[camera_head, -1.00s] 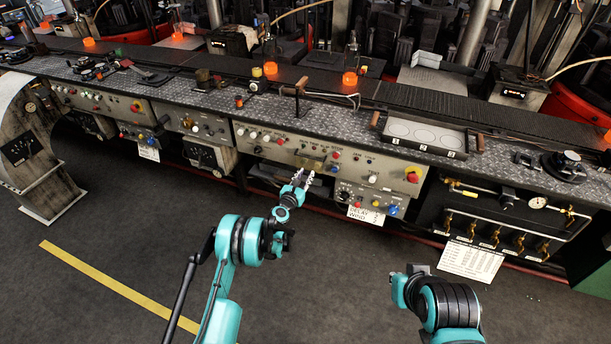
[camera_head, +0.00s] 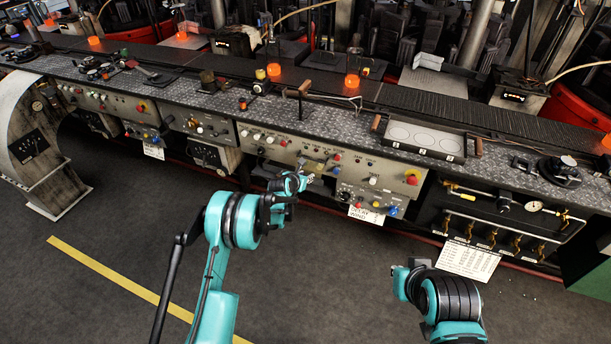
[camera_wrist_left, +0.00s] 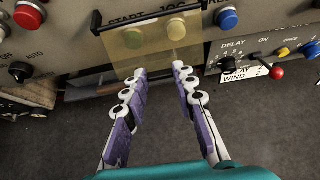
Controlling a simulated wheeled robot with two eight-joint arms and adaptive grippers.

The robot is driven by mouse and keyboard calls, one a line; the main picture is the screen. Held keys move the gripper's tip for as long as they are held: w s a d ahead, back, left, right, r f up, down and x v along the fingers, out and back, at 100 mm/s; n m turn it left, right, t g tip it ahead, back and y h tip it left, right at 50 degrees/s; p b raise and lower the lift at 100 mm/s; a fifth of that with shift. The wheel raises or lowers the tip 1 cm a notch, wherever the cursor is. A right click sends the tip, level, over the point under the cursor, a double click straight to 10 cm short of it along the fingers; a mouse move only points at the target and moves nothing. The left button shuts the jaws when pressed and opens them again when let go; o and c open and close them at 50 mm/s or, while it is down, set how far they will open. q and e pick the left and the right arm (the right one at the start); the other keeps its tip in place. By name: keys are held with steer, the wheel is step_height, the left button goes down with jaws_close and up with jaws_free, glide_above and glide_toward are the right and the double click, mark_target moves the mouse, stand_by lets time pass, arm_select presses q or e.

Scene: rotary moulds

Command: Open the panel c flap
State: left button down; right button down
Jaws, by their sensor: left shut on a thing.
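The panel c flap (camera_wrist_left: 150,42) is a see-through yellow cover in the left wrist view. It lies over the START and JOG buttons, which show through it. My left gripper (camera_wrist_left: 160,72) is at its lower edge, with one purple finger on each side. The fingers are shut on the flap, though a gap shows between the visible tips. In the head view my left gripper (camera_head: 305,181) is up against the front of the control panel (camera_head: 287,146), and my wrist hides much of the flap. Only my right arm shows at the lower right; its gripper fingers are not visible.
A red button (camera_wrist_left: 27,14) and a blue button (camera_wrist_left: 228,18) flank the flap. A lower box with a DELAY WIND label (camera_wrist_left: 244,74) and a red-tipped lever (camera_wrist_left: 276,73) is close on the right. The dark floor (camera_head: 330,290) before the bench is clear.

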arm_select(q)
steer(key=shift+r, duration=0.15)
stand_by(0.3)
steer(key=c, duration=1.2)
jaws_free()
steer(key=v, duration=1.2)
steer(key=shift+w, duration=0.1)
